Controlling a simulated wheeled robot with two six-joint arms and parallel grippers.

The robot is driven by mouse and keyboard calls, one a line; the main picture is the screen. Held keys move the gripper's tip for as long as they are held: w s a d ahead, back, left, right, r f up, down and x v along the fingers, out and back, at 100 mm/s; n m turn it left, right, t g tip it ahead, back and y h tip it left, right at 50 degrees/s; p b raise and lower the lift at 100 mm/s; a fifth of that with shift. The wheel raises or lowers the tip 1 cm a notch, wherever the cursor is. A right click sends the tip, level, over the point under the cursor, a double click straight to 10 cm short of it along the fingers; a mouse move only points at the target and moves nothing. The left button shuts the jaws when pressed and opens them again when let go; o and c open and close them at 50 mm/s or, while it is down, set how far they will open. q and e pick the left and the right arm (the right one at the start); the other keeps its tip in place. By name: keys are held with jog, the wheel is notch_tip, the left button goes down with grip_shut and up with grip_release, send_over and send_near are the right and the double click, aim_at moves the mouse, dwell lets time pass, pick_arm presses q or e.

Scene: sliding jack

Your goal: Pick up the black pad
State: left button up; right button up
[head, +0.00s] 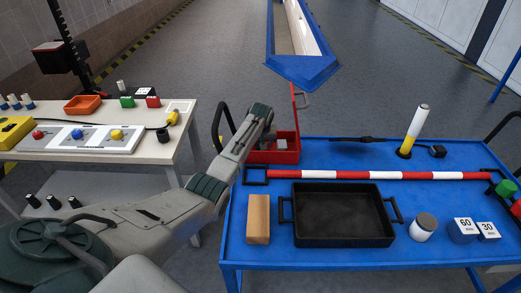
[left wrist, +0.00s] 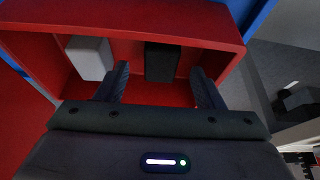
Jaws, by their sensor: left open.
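The black pad (left wrist: 162,62) lies inside an open red box (left wrist: 215,25) in the left wrist view, beside a light grey block (left wrist: 90,58). My left gripper (left wrist: 160,72) is open, with its two fingers spread around the pad's line and nothing visibly held between them. I cannot tell how far the fingertips are above the pad. In the head view, my left arm reaches over the red box (head: 272,156) at the blue table's back left corner. There the pad is hidden, and the grey block (head: 281,143) shows. My right gripper is not in view.
The blue table (head: 345,258) holds a black tray (head: 343,241), a wooden block (head: 258,219), a striped red-white bar (head: 380,175) and a grey-topped white cylinder (head: 423,227). A cream table (head: 150,148) is left.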

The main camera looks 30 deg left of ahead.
pick_arm(q)
jog(key=shift+w+a+f, duration=0.2)
jog(key=shift+f, duration=0.25)
jog(key=b+x, duration=0.1)
jog(key=x, duration=0.2)
jog(key=shift+w+r, duration=0.1)
jog(key=shift+a+f, duration=0.15)
jog(key=shift+f, duration=0.1)
jog(key=c, duration=1.1)
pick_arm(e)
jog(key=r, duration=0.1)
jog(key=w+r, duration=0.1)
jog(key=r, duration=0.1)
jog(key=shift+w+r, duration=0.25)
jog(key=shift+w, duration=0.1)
